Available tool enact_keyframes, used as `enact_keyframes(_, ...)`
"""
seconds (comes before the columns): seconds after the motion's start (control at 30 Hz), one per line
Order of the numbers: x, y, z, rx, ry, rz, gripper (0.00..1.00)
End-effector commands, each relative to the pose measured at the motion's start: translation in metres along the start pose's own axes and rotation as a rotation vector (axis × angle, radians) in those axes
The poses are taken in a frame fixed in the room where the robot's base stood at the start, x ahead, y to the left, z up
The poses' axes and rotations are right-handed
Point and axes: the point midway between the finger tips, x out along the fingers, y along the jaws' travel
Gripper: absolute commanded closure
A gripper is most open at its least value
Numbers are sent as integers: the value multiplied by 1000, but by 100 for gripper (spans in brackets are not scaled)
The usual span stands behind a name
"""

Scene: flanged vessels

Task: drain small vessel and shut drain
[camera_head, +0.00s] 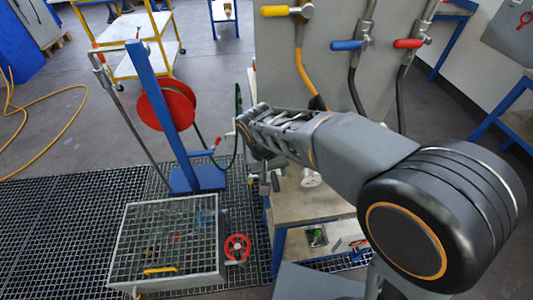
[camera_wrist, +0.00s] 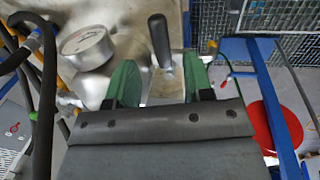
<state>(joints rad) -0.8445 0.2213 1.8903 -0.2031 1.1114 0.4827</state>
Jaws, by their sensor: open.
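My gripper (camera_wrist: 160,88) is open in the wrist view, with a green finger pad on each side. A black lever handle (camera_wrist: 159,40) with a metal shank stands between and beyond the fingers; I cannot tell whether they touch it. A round pressure gauge (camera_wrist: 86,47) sits on shiny metal at the left, which may be part of the small vessel. In the head view my gripper (camera_head: 248,132) is at the far end of my arm, above the left edge of the beige bench (camera_head: 300,205). My arm hides much of what stands there.
A grated box (camera_head: 120,245) with a red handwheel (camera_head: 237,248) stands on the floor grating. A blue post with a red hose reel (camera_head: 166,105) is left of my gripper. A grey panel (camera_head: 325,70) with yellow, blue and red valve handles stands behind my arm.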

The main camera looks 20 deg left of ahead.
Motion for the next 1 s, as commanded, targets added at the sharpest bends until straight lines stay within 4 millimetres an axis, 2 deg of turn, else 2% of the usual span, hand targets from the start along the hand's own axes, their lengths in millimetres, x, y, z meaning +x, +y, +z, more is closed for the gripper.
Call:
enact_keyframes(0.03, -12, 0, 0, -1, 5, -2, 53)
enact_keyframes(0.2, -46, -1, 0, -2, 4, -1, 53)
enact_keyframes(0.43, -80, -1, 0, -2, 3, 0, 53)
enact_keyframes(0.63, -93, -1, 1, -3, 1, 0, 53)
enact_keyframes(1.0, -94, -1, 1, -2, 1, 0, 53)
